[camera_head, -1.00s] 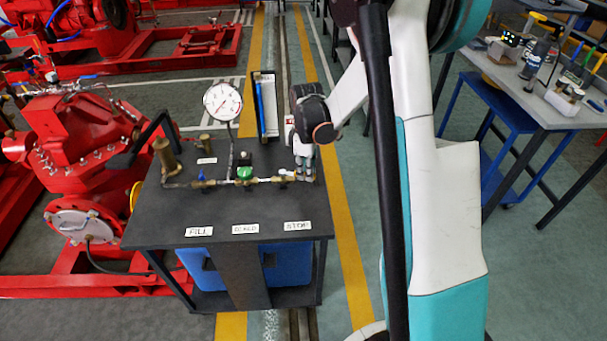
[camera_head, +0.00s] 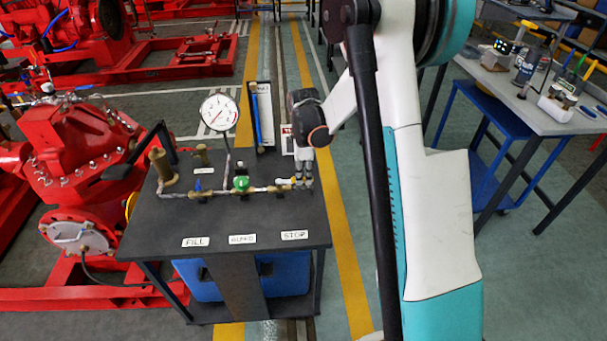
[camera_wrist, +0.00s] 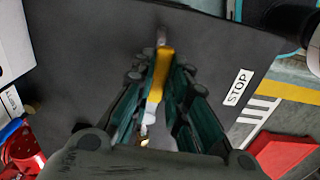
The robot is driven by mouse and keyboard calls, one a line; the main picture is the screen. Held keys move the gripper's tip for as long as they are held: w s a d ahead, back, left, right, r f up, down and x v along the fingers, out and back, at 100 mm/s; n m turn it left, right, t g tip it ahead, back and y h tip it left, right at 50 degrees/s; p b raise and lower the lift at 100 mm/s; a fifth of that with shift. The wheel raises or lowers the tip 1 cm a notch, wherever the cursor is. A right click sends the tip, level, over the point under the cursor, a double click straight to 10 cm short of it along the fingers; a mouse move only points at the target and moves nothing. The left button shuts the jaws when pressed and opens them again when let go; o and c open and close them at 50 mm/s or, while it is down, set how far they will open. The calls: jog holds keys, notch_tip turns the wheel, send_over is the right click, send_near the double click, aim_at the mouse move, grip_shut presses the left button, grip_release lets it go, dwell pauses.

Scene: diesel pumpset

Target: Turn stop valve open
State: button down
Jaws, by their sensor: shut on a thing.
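The stop valve (camera_head: 286,186) is at the right end of the brass pipe run on the dark bench, behind the STOP label (camera_head: 294,235). My gripper (camera_head: 304,182) points down at this end of the pipe. In the wrist view, my gripper (camera_wrist: 158,80) has its teal-padded fingers on either side of a yellow handle (camera_wrist: 162,68) and is shut on it. A white piece (camera_wrist: 154,104) shows just below the yellow part. The fingers hide much of the valve body, so the handle's exact angle is hard to tell.
A pressure gauge (camera_head: 219,112) stands up from the pipe. A green-handled valve (camera_head: 241,183) and a blue-handled valve (camera_head: 198,185) are to the left. An upright panel (camera_head: 262,115) stands at the bench's back edge.

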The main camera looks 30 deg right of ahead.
jog(key=c, duration=1.6)
grip_release()
jog(key=shift+o, duration=0.2)
notch_tip(320, 180, up, 12)
jog(key=s+a+r+m+t, duration=0.3)
jog(key=s+a+r+m, duration=0.35)
jog(key=s+r, duration=0.4)
jog(key=s+a+f+m+t, duration=0.1)
jog(key=s+a+m+t, duration=0.3)
jog(key=s, duration=0.9)
jog(key=a+m, duration=0.2)
jog(key=shift+s+m, duration=0.35)
